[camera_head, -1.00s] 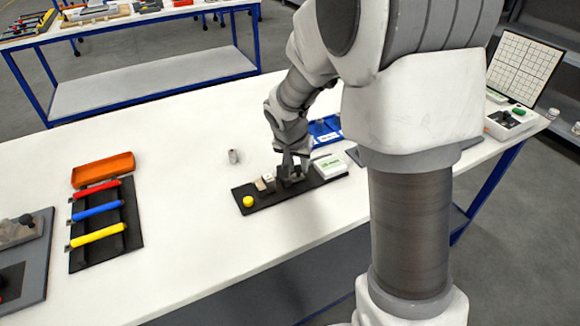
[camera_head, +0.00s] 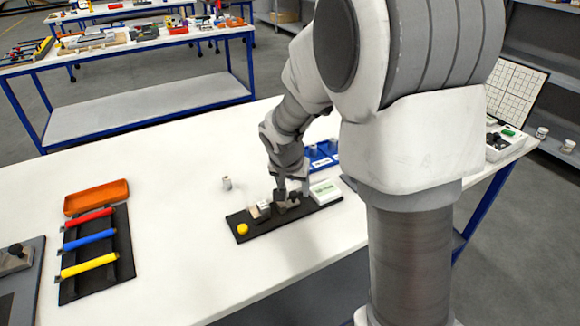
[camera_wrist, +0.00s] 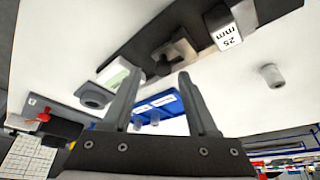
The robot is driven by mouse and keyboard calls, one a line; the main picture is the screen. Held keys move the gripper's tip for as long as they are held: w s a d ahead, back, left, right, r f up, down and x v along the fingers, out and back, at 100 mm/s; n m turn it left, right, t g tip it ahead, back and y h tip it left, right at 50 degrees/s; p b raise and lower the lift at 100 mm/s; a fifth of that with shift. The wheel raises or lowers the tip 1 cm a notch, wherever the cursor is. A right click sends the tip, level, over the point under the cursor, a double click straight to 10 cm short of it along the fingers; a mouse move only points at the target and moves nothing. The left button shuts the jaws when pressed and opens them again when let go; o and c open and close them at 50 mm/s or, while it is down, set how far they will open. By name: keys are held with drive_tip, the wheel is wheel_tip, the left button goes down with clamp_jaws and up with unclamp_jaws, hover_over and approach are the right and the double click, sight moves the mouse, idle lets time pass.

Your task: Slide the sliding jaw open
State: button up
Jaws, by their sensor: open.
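A black vise-like fixture (camera_head: 262,228) lies on the white table, with a yellow knob (camera_head: 242,229) at its left end. It carries a dark grey jaw block (camera_head: 286,203) near its middle and a white block (camera_head: 264,207) to the left of that. In the wrist view the white block (camera_wrist: 228,37) reads "25 mm", and a dark grey jaw piece (camera_wrist: 177,55) stands apart from it. In the head view my gripper (camera_head: 292,187) is at the grey jaw block; contact is unclear.
A white-and-green box (camera_head: 325,192) sits at the fixture's right end. A blue tray (camera_head: 322,156) lies behind, and a small grey cylinder (camera_head: 227,183) stands to the left. A rack of coloured handles (camera_head: 95,262) and an orange tray (camera_head: 97,197) are farther left. The table between is clear.

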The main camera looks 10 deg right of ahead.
drive_tip(key=p+v, duration=0.2)
drive_tip(key=v, duration=1.4)
drive_tip(key=s+d+r+n+t+y+p, duration=0.1)
drive_tip(key=s+r+n+p, duration=0.1)
drive_tip(key=s, duration=0.7)
drive_tip(key=s+d+r+n+y+p, duration=0.1)
drive_tip(key=s+r+n+p, duration=0.2)
drive_tip(key=s, duration=0.7)
wheel_tip(320, 180, up, 3)
drive_tip(key=shift+s+f+n+t, duration=0.1)
drive_tip(key=shift+s+n+t, duration=0.2)
drive_tip(key=shift+n+t, duration=0.15)
idle(0.5)
